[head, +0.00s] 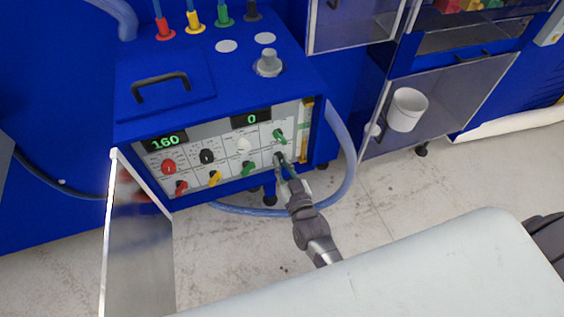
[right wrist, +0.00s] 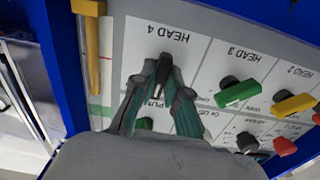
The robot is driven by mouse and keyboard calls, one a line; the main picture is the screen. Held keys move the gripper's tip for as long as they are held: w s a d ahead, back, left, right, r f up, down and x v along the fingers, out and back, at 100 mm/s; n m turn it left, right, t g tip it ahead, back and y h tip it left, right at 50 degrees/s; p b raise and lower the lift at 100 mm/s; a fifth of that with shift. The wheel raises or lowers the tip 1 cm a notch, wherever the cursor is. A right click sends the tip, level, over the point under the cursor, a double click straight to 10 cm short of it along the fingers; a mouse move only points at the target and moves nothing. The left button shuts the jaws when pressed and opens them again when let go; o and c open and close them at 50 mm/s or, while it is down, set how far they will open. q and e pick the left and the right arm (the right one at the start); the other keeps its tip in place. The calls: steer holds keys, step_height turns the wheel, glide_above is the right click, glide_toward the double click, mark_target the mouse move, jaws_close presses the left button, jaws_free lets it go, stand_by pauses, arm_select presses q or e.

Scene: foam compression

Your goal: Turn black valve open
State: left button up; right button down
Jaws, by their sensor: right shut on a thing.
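The black valve (right wrist: 164,60) sits under the upside-down label HEAD 4 on the white control panel (head: 225,158). It is mostly hidden between the fingertips, so I cannot tell its exact angle. My right gripper (head: 282,163) reaches the lower right of the panel. In the right wrist view its green-grey fingers (right wrist: 163,78) are shut on the black valve. My left gripper is not in view.
Green (right wrist: 240,93), yellow (right wrist: 295,104) and red (right wrist: 285,146) valves sit beside it. A green knob (head: 279,136) is just above. Displays read 160 and 0. A clear panel (head: 135,240) hangs at left. A pale slab (head: 420,275) fills the front.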

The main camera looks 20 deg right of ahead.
steer(key=m, duration=0.4)
steer(key=shift+m, duration=2.2)
steer(key=c, duration=1.2)
jaws_free()
steer(key=shift+s, duration=0.2)
steer(key=s, duration=1.1)
steer(key=shift+s+d, duration=0.2)
steer(key=shift+s, duration=0.05)
